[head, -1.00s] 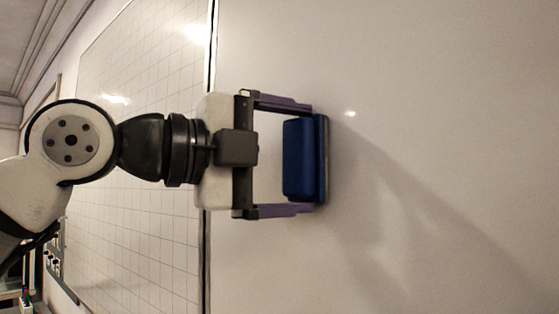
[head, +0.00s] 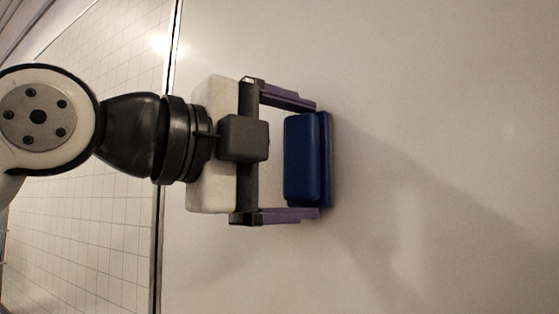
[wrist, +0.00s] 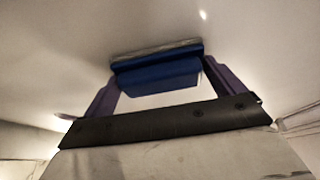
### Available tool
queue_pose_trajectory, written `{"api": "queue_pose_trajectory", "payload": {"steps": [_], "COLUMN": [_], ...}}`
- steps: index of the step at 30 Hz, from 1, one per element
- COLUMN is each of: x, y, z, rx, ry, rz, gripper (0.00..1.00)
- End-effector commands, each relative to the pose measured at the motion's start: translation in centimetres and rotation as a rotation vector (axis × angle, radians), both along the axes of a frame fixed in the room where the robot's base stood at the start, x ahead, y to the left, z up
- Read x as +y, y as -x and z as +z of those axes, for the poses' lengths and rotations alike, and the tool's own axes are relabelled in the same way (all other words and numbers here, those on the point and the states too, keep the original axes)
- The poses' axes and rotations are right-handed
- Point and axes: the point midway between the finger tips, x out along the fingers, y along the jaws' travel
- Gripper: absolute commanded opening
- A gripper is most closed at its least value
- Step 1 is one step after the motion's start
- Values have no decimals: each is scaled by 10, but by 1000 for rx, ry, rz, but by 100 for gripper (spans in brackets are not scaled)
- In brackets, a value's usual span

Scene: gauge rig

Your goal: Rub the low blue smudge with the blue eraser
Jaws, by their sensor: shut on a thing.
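The blue eraser (head: 305,158) is between the two purple fingers of my gripper (head: 312,160), which is shut on its ends. In the head view its pad side faces right, toward the plain whiteboard (head: 450,90). The eraser also shows in the wrist view (wrist: 155,74), with a grey pad strip along its far edge close to the white surface. I cannot tell whether the pad touches the board. No blue smudge can be made out on the visible board in either view.
A gridded whiteboard panel (head: 85,220) lies to the left, behind my arm, bordered by a dark-edged frame strip (head: 160,220). The plain board right of the eraser is clear, with a soft shadow on it.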

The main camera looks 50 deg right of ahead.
Motion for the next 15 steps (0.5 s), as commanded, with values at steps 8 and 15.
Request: {"api": "queue_pose_trajectory", "payload": {"steps": [8,15], "x": [1,4], "y": [-17,-34], "z": [2,1], "rx": [5,3], "ry": [0,-1], "rz": [3,3], "gripper": [73,73]}}
